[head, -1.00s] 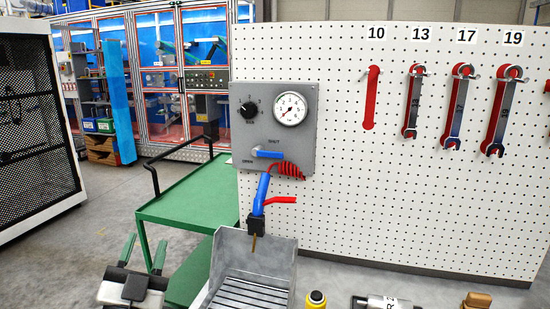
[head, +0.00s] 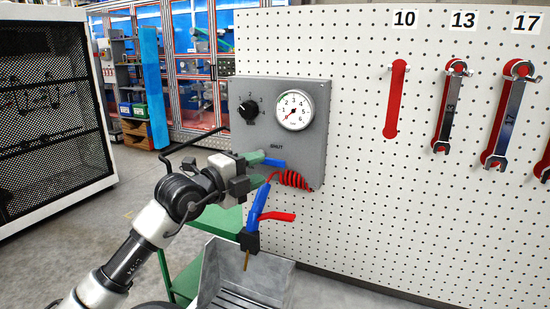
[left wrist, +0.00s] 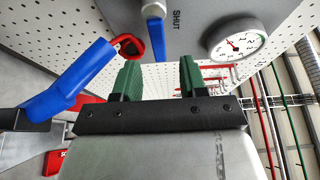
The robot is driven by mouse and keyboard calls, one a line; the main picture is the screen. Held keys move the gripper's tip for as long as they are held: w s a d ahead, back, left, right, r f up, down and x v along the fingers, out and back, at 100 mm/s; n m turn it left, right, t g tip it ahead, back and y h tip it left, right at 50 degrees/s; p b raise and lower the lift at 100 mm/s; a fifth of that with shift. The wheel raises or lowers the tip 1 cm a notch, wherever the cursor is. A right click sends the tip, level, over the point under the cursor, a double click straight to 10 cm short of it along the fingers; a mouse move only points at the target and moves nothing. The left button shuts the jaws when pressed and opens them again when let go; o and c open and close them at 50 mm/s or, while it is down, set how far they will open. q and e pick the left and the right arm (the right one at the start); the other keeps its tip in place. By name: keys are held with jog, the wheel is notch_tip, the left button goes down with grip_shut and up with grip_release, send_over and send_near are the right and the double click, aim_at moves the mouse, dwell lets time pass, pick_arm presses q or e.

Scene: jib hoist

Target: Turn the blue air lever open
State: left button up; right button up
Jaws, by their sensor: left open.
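The blue air lever (head: 277,163) is on a grey panel (head: 322,130) on the pegboard. It lies level and points right, below the word SHUT. My left gripper (head: 263,169) is open, its green fingers in front of the panel at the lever and partly hiding it. In the left wrist view the lever (left wrist: 155,42) hangs down from the top, beyond and between the fingertips (left wrist: 160,75). I see no clear contact. My right gripper is not in view.
A blue air gun (head: 257,208) with a red trigger and coiled red hose (head: 290,179) hangs just below the lever. The panel bears a gauge (head: 294,110) and a black knob (head: 249,110). A grey bin (head: 270,278) stands below; wrenches (head: 450,108) hang right.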

aim_at(273, 163)
pick_arm(q)
jog(key=x, duration=0.4)
jog(key=shift+p, duration=0.3)
jog(key=shift+x, duration=0.95)
jog(key=shift+f, duration=0.15)
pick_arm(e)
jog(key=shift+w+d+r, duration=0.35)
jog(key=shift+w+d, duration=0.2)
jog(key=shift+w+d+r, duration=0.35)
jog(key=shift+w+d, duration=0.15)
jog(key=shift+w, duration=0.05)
pick_arm(q)
jog(key=shift+s, duration=0.1)
jog(key=c, duration=0.4)
grip_shut()
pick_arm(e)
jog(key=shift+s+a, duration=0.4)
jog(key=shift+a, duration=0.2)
